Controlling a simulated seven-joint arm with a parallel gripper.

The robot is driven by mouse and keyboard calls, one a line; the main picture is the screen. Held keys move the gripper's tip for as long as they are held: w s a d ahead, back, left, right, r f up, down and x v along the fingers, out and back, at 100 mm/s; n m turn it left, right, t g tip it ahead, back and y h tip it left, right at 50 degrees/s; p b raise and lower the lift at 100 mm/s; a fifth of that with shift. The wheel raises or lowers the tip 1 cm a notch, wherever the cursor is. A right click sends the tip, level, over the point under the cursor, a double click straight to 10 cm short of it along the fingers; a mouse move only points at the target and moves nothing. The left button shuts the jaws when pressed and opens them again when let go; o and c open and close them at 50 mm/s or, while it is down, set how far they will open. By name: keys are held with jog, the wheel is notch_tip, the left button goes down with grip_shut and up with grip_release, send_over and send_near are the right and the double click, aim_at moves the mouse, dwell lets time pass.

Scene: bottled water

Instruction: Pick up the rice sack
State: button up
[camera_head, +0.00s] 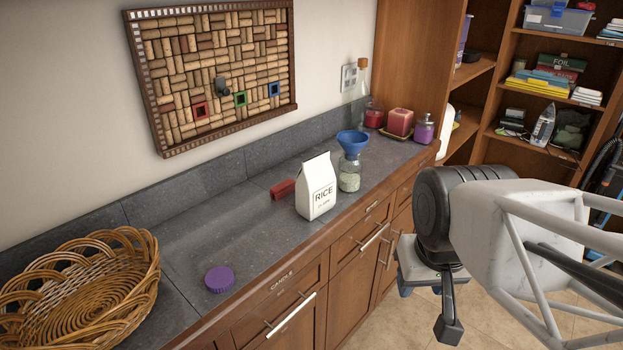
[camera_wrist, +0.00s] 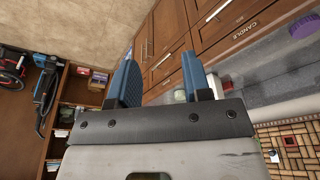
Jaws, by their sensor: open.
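The rice sack (camera_head: 316,188) is a white bag marked "RICE". It stands upright on the dark stone counter (camera_head: 240,225) near the front edge in the head view. My arm partly hides the gripper in the head view.
A glass jar with a blue funnel (camera_head: 353,144) stands close right of the sack. A red object (camera_head: 283,189) lies behind it. A purple lid (camera_head: 219,278) and a wicker basket (camera_head: 84,290) are at the left. Candles (camera_head: 400,122) stand farther back.

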aim_at(316, 185)
dwell(0.3)
jog(key=w+a+n+h, duration=0.1)
jog(key=w+n+h, duration=1.1)
jog(key=w, duration=0.9)
jog(key=w+a+f+n+t, duration=0.2)
jog(key=w+a+n+t, duration=0.2)
jog(key=w+a+n, duration=0.3)
jog(key=w+a+f+n+t+h, duration=0.1)
jog(key=w+a+n+t, duration=0.4)
jog(key=w+a, duration=0.6)
jog(key=shift+a+f+n, duration=0.4)
jog(key=shift+a+n, duration=0.2)
jog(key=shift+n, duration=0.6)
jog(key=shift+w, duration=0.1)
jog(key=shift+x, duration=1.3)
